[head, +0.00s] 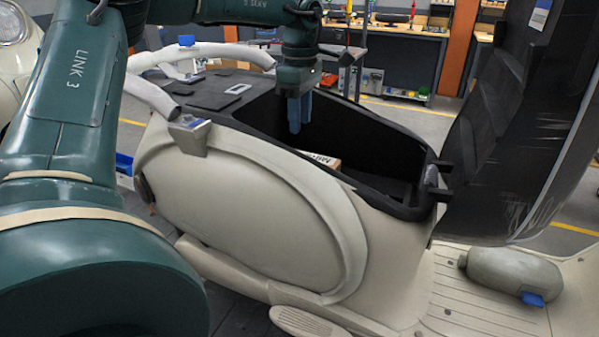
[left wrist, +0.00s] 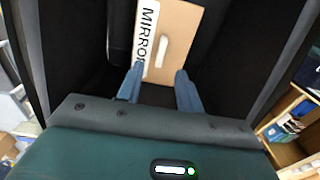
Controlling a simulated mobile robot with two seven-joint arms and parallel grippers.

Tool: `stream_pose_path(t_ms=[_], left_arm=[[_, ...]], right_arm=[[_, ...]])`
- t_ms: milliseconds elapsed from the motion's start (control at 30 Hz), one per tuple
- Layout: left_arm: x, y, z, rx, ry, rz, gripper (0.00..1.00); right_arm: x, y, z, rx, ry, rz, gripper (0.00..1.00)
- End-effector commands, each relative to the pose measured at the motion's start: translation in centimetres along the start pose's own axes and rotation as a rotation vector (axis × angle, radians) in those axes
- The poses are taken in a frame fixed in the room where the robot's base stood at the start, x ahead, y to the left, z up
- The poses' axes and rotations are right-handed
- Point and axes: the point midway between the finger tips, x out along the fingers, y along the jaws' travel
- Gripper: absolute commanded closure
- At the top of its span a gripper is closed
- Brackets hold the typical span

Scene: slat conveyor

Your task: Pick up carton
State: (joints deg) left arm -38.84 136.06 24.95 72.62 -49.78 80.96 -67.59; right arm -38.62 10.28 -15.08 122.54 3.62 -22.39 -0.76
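A brown cardboard carton (left wrist: 178,30) lies inside the dark storage compartment. It has a white label reading "MIRRO" and a pale strip on its top. In the head view only a small part of the carton (head: 325,160) shows above the compartment's near rim; the rest is hidden. My left gripper (head: 299,125) points down over the compartment, above the carton and apart from it in the head view. In the left wrist view the gripper (left wrist: 159,72) has its two blue fingers spread, with nothing held and the carton's near end between and beyond them. My right gripper is not in view.
The compartment's black rim (head: 395,207) belongs to a cream scooter body (head: 240,205). A raised black seat (head: 510,110) stands at the right. A grey-green canister (head: 512,272) lies on the footboard. A workbench (head: 400,30) is behind.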

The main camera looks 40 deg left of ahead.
Motion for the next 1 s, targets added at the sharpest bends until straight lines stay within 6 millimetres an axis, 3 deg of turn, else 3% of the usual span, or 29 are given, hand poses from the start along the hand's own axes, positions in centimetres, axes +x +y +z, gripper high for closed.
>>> stream_pose_path(t_ms=[100, 267, 600, 867, 1000], left_arm=[[1.6, 0.0, 0.0, 0.001, 0.001, -0.001, 0.64], [2.5, -0.1, 0.0, 0.0, 0.0, -0.001, 0.64], [6.9, -0.3, -0.1, 0.0, 0.0, -0.001, 0.64], [7.3, -0.3, 0.0, 0.0, 0.0, 0.001, 0.64], [7.3, -0.3, 0.0, 0.0, 0.0, 0.001, 0.73]], right_arm=[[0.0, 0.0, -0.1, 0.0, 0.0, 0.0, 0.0], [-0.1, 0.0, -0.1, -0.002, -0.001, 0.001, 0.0], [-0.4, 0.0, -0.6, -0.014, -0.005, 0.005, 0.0], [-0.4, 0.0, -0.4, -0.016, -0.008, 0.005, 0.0], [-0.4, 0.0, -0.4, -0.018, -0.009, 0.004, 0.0]])
